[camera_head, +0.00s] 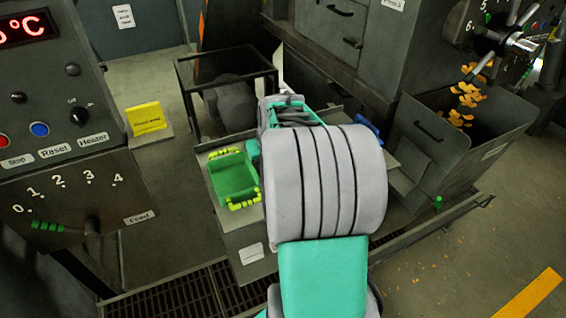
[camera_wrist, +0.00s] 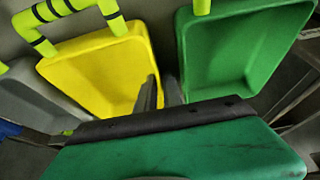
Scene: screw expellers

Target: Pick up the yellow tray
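The yellow tray (camera_wrist: 95,65) shows in the wrist view, left of centre, with a yellow-green handle with dark bands (camera_wrist: 70,12) at its upper end. In the head view my arm hides it. My gripper (camera_wrist: 160,82) has its two dark fingers at the tray's right side wall, one on the inner side and one on the outer side. The gap between the fingers is narrow. I cannot tell whether they press on the wall. In the head view the fingers are hidden behind my arm.
A green tray (camera_head: 233,178) stands close on the right in the wrist view (camera_wrist: 240,50). A grey tray (camera_wrist: 35,100) is on the yellow tray's left. A blue object (camera_head: 368,130) shows beyond my arm. A hopper (camera_head: 455,165) with falling orange flakes stands at right.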

